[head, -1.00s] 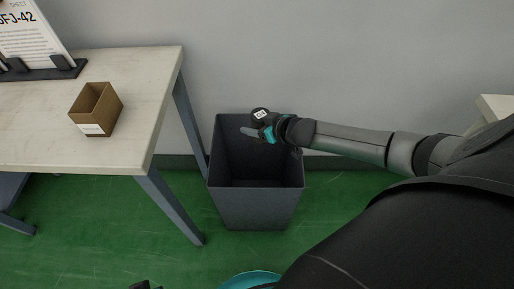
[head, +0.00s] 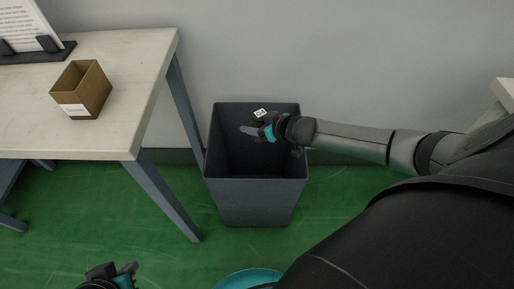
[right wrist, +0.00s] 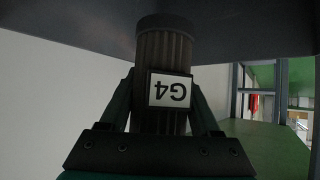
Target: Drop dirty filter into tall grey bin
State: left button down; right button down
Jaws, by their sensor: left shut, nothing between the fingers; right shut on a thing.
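The dirty filter (head: 260,113) is a dark cylinder with a white label reading G4, and its dark body blends with the bin in the head view. In the right wrist view the ribbed filter (right wrist: 163,55) stands between both fingers. My right gripper (head: 268,129) is shut on it, over the open mouth of the tall grey bin (head: 255,203). In the head view the filter overlaps the bin's far inner wall; its exact height relative to the rim is unclear. My left gripper (head: 112,272) is shut and empty at the bottom left, away from the bin.
A pale table (head: 125,95) stands left of the bin, its leg close beside it. On it are a brown open box (head: 82,92) and a sign stand (head: 38,52). Another pale table edge (head: 505,93) shows at right. Green floor is clear in front.

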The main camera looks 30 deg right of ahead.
dwell(0.3)
grip_release()
jog(key=shift+f, duration=0.1)
jog(key=shift+s, duration=0.1)
